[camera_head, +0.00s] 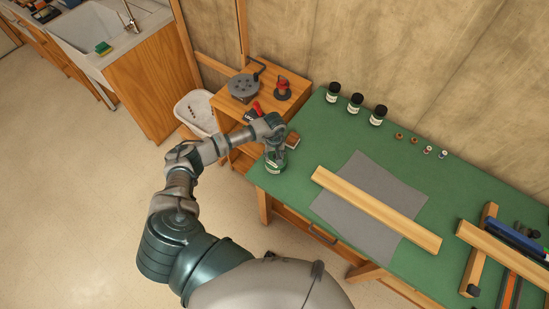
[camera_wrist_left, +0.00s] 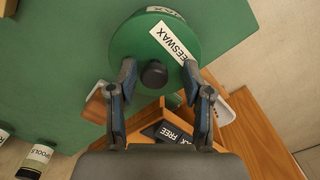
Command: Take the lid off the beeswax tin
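The beeswax tin (camera_head: 274,167) stands near the left end of the green workbench, partly hidden under my left gripper (camera_head: 277,150). In the left wrist view its round green lid (camera_wrist_left: 180,35) carries a white label reading BEESWAX, and a dark knob (camera_wrist_left: 153,74) stands up from it. The lid appears seated on the tin. My left gripper (camera_wrist_left: 157,72) is open, with one finger on each side of the knob and a gap visible on both sides. My right gripper is not in view.
A small brown block (camera_head: 292,139) lies close behind the tin. A grey cloth (camera_head: 370,190) and a wooden plank (camera_head: 375,209) lie to the right. Dark jars (camera_head: 355,103) stand along the back. A wooden cabinet (camera_head: 262,92) adjoins the bench's left end.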

